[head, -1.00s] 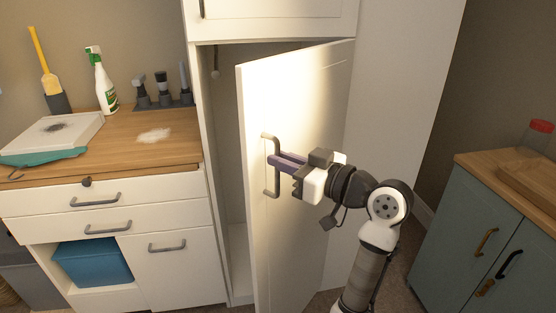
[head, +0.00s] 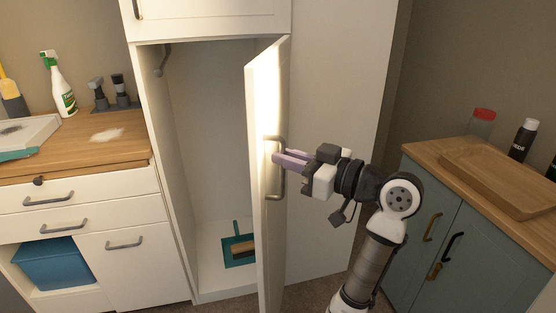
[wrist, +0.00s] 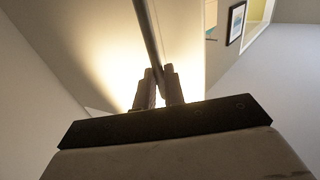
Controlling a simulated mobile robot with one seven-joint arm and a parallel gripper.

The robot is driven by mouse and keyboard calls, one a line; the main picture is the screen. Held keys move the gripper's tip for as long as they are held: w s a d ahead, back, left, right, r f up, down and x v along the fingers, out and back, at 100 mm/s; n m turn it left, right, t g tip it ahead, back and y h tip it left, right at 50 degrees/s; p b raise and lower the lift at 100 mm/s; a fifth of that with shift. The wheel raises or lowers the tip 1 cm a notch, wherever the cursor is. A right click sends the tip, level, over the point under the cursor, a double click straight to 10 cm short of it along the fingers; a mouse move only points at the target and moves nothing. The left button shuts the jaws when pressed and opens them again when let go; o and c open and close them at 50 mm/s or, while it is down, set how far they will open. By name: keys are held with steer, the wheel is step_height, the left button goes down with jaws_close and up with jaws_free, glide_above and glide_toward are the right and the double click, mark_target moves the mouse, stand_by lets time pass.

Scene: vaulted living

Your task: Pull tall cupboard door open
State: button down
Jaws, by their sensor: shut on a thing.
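The tall white cupboard door (head: 266,90) stands wide open in the head view, hinged on its right side and seen nearly edge-on. Its grey bar handle (head: 280,180) is on the outer face. My gripper (head: 277,157) is shut on the upper part of this handle, reaching in from the right. In the wrist view, the two fingers (wrist: 159,88) close around the handle bar (wrist: 148,35), with the lit door behind. The cupboard interior (head: 208,130) shows a hook at the top left and a teal dustpan with a brush (head: 240,248) on its floor.
A wooden-topped counter with drawers (head: 75,205) stands left, holding a spray bottle (head: 58,85). A blue-green cabinet (head: 440,235) with a wooden tray (head: 500,180) stands right. Some floor shows between the door and that cabinet, partly taken up by my arm.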

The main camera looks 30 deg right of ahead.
steer(key=shift+s+d, duration=0.15)
steer(key=shift+d, duration=0.55)
steer(key=shift+s+d, duration=0.15)
steer(key=shift+d, duration=0.5)
steer(key=shift+a, duration=0.1)
steer(key=c, duration=1.8)
jaws_free()
steer(key=shift+w, duration=0.1)
steer(key=o, duration=0.3)
steer(key=shift+w+f, duration=0.15)
steer(key=shift+f, duration=0.1)
steer(key=b+v, duration=0.1)
steer(key=v, duration=1.3)
steer(key=shift+b, duration=0.4)
